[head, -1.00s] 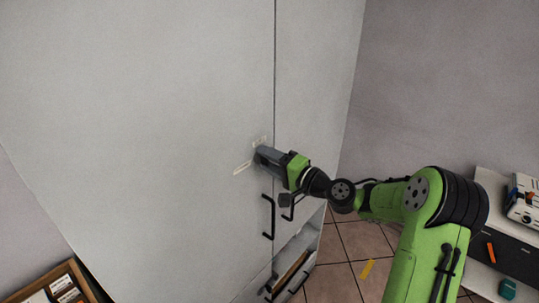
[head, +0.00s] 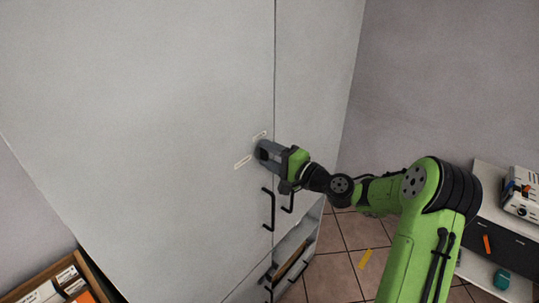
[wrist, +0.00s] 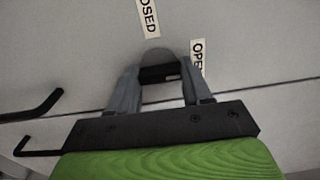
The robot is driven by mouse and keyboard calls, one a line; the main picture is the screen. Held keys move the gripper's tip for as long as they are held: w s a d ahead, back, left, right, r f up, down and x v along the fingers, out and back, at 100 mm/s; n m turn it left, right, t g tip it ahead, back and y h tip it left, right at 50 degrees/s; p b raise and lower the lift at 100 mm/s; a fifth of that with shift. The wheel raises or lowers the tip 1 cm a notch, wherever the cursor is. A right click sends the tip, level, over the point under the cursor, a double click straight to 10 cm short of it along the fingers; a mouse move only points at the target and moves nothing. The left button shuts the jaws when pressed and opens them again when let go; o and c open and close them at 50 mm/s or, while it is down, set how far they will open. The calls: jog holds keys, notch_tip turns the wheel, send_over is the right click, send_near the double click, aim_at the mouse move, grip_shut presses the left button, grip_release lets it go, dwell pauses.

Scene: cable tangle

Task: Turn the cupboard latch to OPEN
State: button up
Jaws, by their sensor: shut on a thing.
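The cupboard latch (wrist: 157,55) shows in the wrist view as a small grey rounded plate with a dark bar held between my fingertips. A label ending in "OSED" (wrist: 148,16) lies just above it, and a partly covered "OPE" label (wrist: 197,55) lies to its right. My gripper (wrist: 158,78) is shut on the latch. In the head view my gripper (head: 262,152) is against the pale cupboard door (head: 150,120), just left of the door seam, and hides the latch. The two labels show there as pale strips (head: 243,162) (head: 261,134); the turn angle is unclear.
Black door handles (head: 268,210) (head: 288,203) sit just below my gripper, one on each side of the seam. An open lower compartment (head: 292,255) is below them. A box of books (head: 60,285) is lower left; a white-topped cabinet (head: 490,200) is right.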

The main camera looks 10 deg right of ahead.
jog(key=o, duration=1.1)
jog(key=shift+c, duration=0.2)
jog(key=b+v, duration=0.2)
jog(key=v, duration=1.3)
jog(key=shift+s+d+b, duration=0.25)
jog(key=shift+s+b, duration=0.05)
jog(key=shift+b, duration=0.1)
jog(key=s+a+f+n+g+h, duration=0.3)
jog(key=s+a+n+g, duration=0.15)
jog(key=a, duration=0.25)
jog(key=s+a+f+n+g+h, duration=0.2)
jog(key=s+a+f+n+g, duration=0.1)
jog(key=a+n+g, duration=0.3)
jog(key=s+d+r+h, duration=0.2)
jog(key=s, duration=0.5)
jog(key=s+d+r+t+h, duration=0.1)
jog(key=s+d+r+h, duration=0.1)
jog(key=s, duration=0.6)
jog(key=shift+s+h, duration=0.25)
jog(key=shift+h, duration=0.55)
